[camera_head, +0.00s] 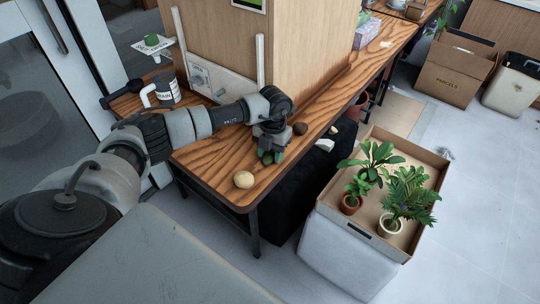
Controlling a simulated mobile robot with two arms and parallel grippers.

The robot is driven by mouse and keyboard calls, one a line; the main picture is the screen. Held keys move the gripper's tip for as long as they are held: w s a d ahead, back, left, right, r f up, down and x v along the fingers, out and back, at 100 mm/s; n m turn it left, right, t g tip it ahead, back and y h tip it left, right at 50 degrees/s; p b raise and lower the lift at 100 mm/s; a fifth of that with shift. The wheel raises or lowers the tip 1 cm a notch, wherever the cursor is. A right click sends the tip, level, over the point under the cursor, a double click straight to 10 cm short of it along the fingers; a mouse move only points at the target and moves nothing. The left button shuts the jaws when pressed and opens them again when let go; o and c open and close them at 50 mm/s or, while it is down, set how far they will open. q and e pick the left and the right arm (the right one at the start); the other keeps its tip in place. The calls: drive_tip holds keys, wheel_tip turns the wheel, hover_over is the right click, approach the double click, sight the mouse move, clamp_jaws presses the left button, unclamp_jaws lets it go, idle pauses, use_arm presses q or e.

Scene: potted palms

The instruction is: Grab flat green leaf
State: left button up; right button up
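My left arm comes in from the left and the gripper points down at the table's right part. The fingers are small and dark here, and I cannot tell whether they are open or shut on the green shape. My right gripper is not in view.
A white mug (166,89) stands at the back left. Potted plants (390,224) stand in a cardboard tray (424,168) at right. A wooden block (305,45) rises behind the arm.

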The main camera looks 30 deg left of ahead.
use_arm(q)
drive_tip(key=c, duration=0.5)
drive_tip(key=shift+c, duration=0.2)
